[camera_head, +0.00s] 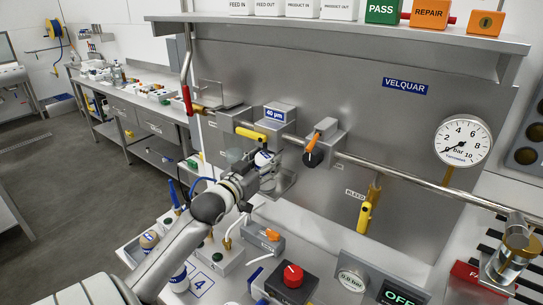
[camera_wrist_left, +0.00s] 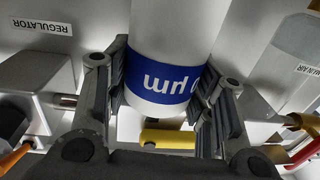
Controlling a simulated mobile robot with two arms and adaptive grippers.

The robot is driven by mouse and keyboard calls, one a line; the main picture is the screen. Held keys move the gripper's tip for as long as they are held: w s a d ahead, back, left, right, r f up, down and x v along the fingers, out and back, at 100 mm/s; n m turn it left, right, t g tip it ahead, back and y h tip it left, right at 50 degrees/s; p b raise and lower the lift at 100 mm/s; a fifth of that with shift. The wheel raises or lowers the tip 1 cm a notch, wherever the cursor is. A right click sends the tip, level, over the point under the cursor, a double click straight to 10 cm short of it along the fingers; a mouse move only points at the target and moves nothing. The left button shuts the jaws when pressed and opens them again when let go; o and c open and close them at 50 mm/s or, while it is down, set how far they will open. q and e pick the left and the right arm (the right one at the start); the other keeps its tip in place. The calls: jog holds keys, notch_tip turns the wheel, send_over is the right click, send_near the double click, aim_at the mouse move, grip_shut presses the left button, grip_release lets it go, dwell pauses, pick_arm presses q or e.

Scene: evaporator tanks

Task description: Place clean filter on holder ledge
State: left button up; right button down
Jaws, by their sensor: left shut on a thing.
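My left gripper (camera_head: 262,170) is in front of the steel panel and shut on the filter. The filter (camera_head: 263,158) is a white cylinder with a blue band. In the left wrist view the filter (camera_wrist_left: 172,70) stands between the two finger pads, its "µm" lettering upside down in the picture. A small metal ledge (camera_head: 285,184) shows just right of and below the gripper. The arm partly hides it, and I cannot tell whether the filter touches it. A box labelled "40 µm" (camera_head: 275,114) is on the panel above. My right gripper is not in view.
A pipe with a yellow handle (camera_head: 251,134) and an orange-handled regulator (camera_head: 318,143) runs close above the gripper. A yellow bleed valve (camera_head: 367,205) hangs to the right. Below are a red knob (camera_head: 293,275) and an orange-switched box (camera_head: 268,238). A pressure gauge (camera_head: 462,142) is at right.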

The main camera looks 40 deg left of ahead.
pick_arm(q)
jog(key=w, duration=0.2)
jog(key=w+p, duration=0.1)
jog(key=shift+w+a+r, duration=0.15)
jog(key=shift+w+a, duration=0.2)
jog(key=shift+a, duration=0.05)
jog(key=shift+f+p, duration=0.4)
jog(key=shift+p, duration=0.1)
jog(key=shift+s, duration=0.15)
jog(key=shift+f, duration=0.15)
jog(key=o, duration=1.1)
